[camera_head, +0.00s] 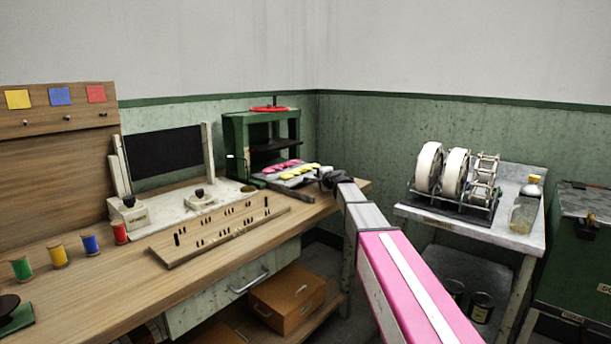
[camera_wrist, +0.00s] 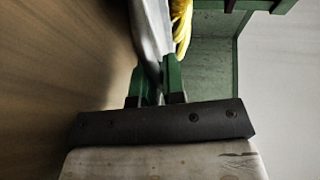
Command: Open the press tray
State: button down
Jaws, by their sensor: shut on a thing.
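The press (camera_head: 236,130) is a green frame with a red handwheel (camera_head: 268,108) on top, at the back corner of the bench. The press tray (camera_head: 314,176) is a pale metal tray that sticks out of the press front toward my gripper, with pink and yellow skeins (camera_head: 290,168) on it. My gripper (camera_head: 326,180) is at the tray's front right end. In the wrist view its green fingers (camera_wrist: 156,78) are shut on the grey metal edge of the tray (camera_wrist: 148,25). A yellow skein (camera_wrist: 181,22) shows beside it. The exact grip point is partly hidden.
A pegged wooden rack (camera_head: 220,232), a white board with knobs (camera_head: 190,203) and several thread spools (camera_head: 90,244) stand on the wooden bench. A metal side table (camera_head: 520,205) with white reels (camera_head: 430,167) and a bottle (camera_head: 525,208) stands right of my arm.

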jog(key=s+d, duration=0.2)
jog(key=d, duration=0.1)
jog(key=s+d, duration=0.4)
jog(key=d, duration=0.1)
jog(key=shift+s+d, duration=0.3)
jog(key=shift+s, duration=0.1)
jog(key=c, duration=1.2)
grip_release()
jog(key=shift+c, duration=0.2)
jog(key=v, duration=1)
jog(key=shift+s+d, duration=0.25)
jog(key=shift+s, duration=0.05)
